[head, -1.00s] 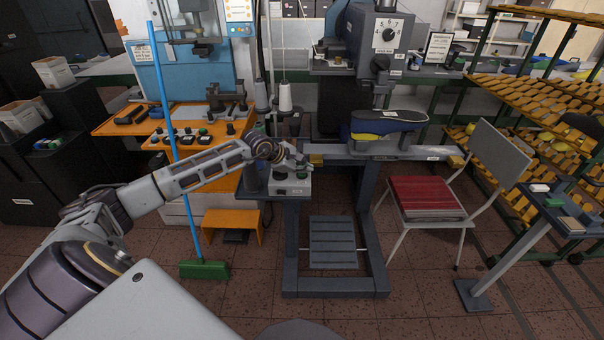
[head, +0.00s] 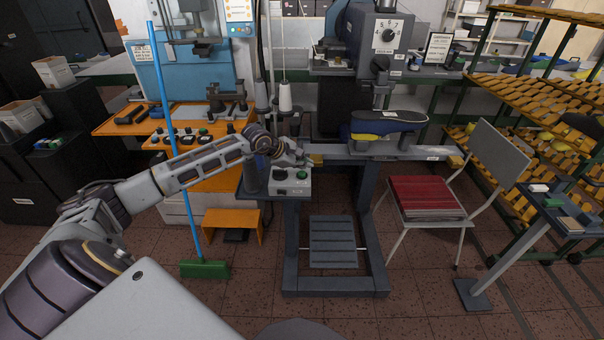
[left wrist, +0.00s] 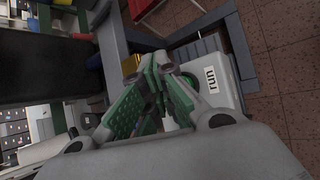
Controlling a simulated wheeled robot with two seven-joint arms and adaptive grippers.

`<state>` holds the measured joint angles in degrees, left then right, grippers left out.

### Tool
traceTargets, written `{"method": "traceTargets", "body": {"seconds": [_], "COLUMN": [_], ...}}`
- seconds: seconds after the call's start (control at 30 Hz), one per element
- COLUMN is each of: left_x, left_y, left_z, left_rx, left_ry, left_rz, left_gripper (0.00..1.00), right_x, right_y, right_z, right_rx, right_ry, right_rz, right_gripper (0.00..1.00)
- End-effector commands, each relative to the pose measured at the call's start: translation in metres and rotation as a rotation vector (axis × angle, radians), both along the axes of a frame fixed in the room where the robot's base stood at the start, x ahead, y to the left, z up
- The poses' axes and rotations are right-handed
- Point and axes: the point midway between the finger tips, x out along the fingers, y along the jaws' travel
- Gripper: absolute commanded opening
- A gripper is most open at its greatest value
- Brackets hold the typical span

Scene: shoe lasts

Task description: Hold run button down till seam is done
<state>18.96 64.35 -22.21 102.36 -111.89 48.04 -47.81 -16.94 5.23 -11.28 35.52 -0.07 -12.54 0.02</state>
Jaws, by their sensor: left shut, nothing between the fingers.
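A small grey control box (head: 290,187) stands on a ledge at the left of the machine stand. A green button (head: 301,175) shows on its top, with a dark one beside it. In the left wrist view the box (left wrist: 232,98) carries a "run" label (left wrist: 211,80), and the green button (left wrist: 188,84) is partly hidden behind a finger. My left gripper (head: 300,158) is shut and empty, just above and behind the button in the head view; the button looks uncovered there. A grey machine (head: 378,45) with a dial stands behind, a dark blue shoe (head: 385,122) under its head.
An orange bench (head: 115,125) with controls is at the left. The floor in front is mostly clear.

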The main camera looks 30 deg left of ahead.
Motion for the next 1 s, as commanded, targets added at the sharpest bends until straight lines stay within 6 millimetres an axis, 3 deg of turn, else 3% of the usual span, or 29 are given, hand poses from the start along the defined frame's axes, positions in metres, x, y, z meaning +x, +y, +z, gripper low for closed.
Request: {"method": "traceTargets", "body": {"seconds": [0.7, 1.0], "left_x": [0.0, 0.0], "left_y": [0.0, 0.0], "left_z": [0.044, 0.046], "left_rx": [-0.001, 0.0], "left_ry": [-0.001, 0.0], "left_rz": [0.0, 0.0], "left_gripper": [0.0, 0.0], "right_x": [0.0, 0.0], "right_y": [0.0, -0.001], "right_z": [0.015, 0.016], "right_rx": [0.0, -0.001], "right_ry": [0.0, 0.0], "right_rz": [0.0, 0.001], "right_gripper": [0.0, 0.0]}}
